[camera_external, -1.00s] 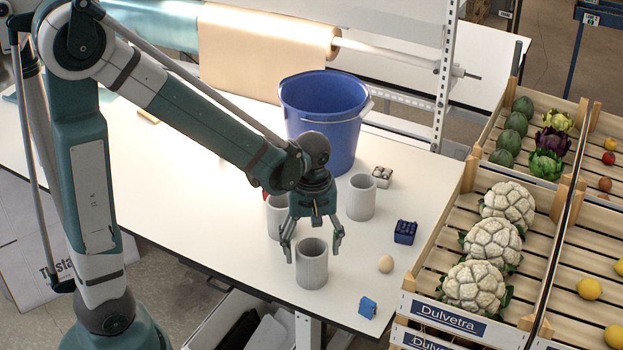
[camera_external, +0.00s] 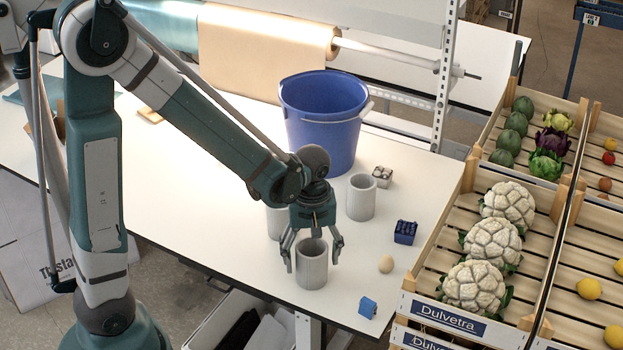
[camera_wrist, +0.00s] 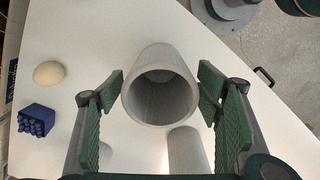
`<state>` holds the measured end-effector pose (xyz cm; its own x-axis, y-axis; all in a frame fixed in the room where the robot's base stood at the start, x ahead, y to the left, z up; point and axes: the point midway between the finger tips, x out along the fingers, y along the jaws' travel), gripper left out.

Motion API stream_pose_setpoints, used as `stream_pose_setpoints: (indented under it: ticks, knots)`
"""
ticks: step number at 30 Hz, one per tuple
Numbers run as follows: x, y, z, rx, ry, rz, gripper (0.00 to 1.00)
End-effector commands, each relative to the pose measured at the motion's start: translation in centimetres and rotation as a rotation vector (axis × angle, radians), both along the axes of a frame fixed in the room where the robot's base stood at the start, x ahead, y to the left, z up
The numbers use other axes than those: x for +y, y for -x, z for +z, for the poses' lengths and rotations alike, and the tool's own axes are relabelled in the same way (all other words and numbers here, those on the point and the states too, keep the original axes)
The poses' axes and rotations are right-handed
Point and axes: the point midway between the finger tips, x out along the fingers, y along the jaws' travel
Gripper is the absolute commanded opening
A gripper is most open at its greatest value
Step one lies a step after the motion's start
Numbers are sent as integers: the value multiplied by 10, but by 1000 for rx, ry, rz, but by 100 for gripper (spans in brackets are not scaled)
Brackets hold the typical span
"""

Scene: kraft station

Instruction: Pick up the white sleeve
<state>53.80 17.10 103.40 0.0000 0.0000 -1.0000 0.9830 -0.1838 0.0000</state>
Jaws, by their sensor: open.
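A pale grey-white hollow sleeve (camera_external: 312,271) stands upright near the table's front edge. It also shows in the wrist view (camera_wrist: 160,108), with its round opening towards the camera. My gripper (camera_external: 312,262) is over it, pointing down, open, with a finger on either side. In the wrist view the green finger pads of my gripper (camera_wrist: 161,84) flank the sleeve, with a small gap visible at each side. Two similar sleeves stand behind: one right of my gripper (camera_external: 361,199) and one partly hidden by it (camera_external: 276,224).
A blue bucket (camera_external: 325,125) stands behind the sleeves. An egg (camera_external: 386,264), a dark blue block-like item (camera_external: 405,232) and a small blue item (camera_external: 368,307) lie to the right. A wooden crate of cauliflowers (camera_external: 424,283) borders the table's right. The table's left is mostly clear.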

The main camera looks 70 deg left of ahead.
Motion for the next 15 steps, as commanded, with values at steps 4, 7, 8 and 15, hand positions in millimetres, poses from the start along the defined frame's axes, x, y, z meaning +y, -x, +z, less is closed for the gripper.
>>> stream_pose_setpoints:
  ticks: [4, 7, 8, 15]
  knots:
    - [0, -1, -14, 0, 0, 0, 64]
    - [0, 0, -21, 0, 0, 0, 64]
    - [0, 0, -22, 0, 0, 0, 64]
    - [0, 0, -27, 0, 0, 0, 64]
